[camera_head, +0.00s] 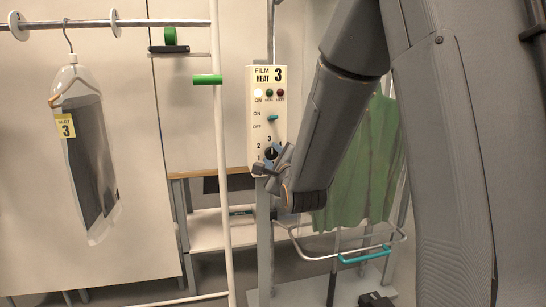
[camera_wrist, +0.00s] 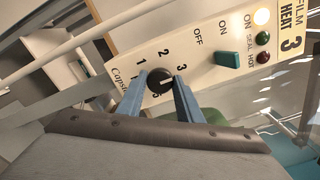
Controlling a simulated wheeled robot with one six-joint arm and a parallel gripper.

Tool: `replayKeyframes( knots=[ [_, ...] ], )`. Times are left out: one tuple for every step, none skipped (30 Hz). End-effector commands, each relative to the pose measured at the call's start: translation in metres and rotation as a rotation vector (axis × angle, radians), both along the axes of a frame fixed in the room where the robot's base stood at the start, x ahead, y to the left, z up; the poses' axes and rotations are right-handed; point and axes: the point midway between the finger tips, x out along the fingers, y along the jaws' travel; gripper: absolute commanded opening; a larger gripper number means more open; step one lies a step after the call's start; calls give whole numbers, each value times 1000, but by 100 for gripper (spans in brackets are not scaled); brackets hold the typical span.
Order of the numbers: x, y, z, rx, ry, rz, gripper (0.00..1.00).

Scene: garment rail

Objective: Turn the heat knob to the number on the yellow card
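The heat knob (camera_wrist: 157,83) is a round black dial with a pale pointer mark, on a cream control panel (camera_head: 254,113). Numbers ring the knob. In the wrist view the mark points toward the side of the 3, but I cannot tell if it lines up exactly. My gripper (camera_wrist: 160,85) has one finger on each side of the knob, and both seem to touch it. In the head view my gripper (camera_head: 272,165) is at the panel's lower part and partly covers the dial. The yellow card (camera_head: 268,77) at the panel's top reads FILM HEAT 3.
A teal switch (camera_head: 272,118) sits above the knob, with a lit white lamp and green and red lamps higher up. A wrapped garment with a yellow tag (camera_head: 65,127) reading 3 hangs at left. A white post (camera_head: 220,130) stands left of the panel. Green cloth (camera_head: 365,165) hangs behind my arm.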

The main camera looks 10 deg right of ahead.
Motion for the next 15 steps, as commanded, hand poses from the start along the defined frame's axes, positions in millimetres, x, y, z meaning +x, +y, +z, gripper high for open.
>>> replayKeyframes(
  knots=[
    [0, 0, -1, 0, 2, 0, 39],
    [0, 0, -1, 0, 2, 0, 44],
    [0, 0, -1, 0, 2, 0, 51],
    [0, 0, -1, 0, 1, 0, 51],
    [0, 0, -1, 0, 1, 0, 51],
    [0, 0, -1, 0, 1, 0, 51],
    [0, 0, -1, 0, 1, 0, 51],
    [0, 0, -1, 0, 1, 0, 51],
    [0, 0, 0, 0, 1, 0, 51],
    [0, 0, 0, 0, 1, 0, 51],
    [0, 0, 0, 0, 1, 0, 51],
    [-1, 0, 0, -1, 1, 1, 51],
    [-2, 0, 0, 0, 1, 0, 51],
    [-4, 0, -1, 0, 1, 0, 51],
    [-8, 0, -1, -1, 1, 0, 51]
  ],
)
